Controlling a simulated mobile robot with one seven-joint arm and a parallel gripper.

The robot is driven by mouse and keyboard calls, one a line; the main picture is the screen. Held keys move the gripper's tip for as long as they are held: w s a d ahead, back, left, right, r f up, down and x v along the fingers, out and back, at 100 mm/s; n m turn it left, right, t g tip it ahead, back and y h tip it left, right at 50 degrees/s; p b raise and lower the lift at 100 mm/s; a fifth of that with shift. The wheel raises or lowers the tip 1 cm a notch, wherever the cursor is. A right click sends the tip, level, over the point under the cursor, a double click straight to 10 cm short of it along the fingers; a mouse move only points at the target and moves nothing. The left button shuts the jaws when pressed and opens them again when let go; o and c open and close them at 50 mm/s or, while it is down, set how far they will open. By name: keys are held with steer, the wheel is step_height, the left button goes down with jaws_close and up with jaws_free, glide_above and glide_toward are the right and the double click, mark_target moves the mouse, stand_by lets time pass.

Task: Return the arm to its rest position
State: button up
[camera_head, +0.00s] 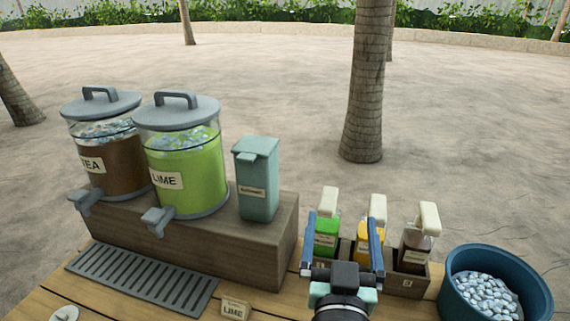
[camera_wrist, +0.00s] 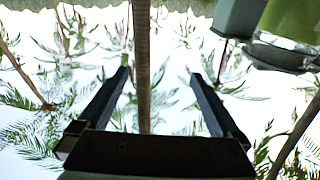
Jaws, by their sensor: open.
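My gripper (camera_head: 344,238) is in the head view at the lower middle, in front of the row of bottles. Its two blue fingers are spread apart with nothing between them. In the wrist view my gripper (camera_wrist: 158,85) also shows open and empty. Beyond its fingers are a palm trunk, fronds and bright sky, and the picture looks upside down. My gripper partly hides the bottle rack and the yellow bottle (camera_head: 366,250).
A tea dispenser (camera_head: 112,160), a lime dispenser (camera_head: 190,170) and a teal box (camera_head: 257,185) stand on a wooden riser (camera_head: 240,245). A green bottle (camera_head: 326,238) and a dark bottle (camera_head: 416,250) flank the yellow one. A blue ice tub (camera_head: 538,300) stands right.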

steer(key=s+a+r+n+t+y+p, duration=0.1)
steer(key=a+r+t, duration=0.1)
steer(key=r, duration=0.8)
steer(key=s+a+r+t, duration=0.2)
steer(key=a+r, duration=0.1)
steer(key=r, duration=0.8)
steer(key=s+a+r+t+y, duration=0.1)
steer(key=s+a+r+t, duration=0.1)
steer(key=s+r, duration=0.3)
steer(key=s+a+r+t+y+p, duration=0.1)
steer(key=s+r, duration=0.4)
steer(key=r, duration=0.6)
steer(key=shift+a+r+n+t, duration=0.35)
steer(key=shift+r+n+t, duration=0.05)
steer(key=shift+t, duration=0.3)
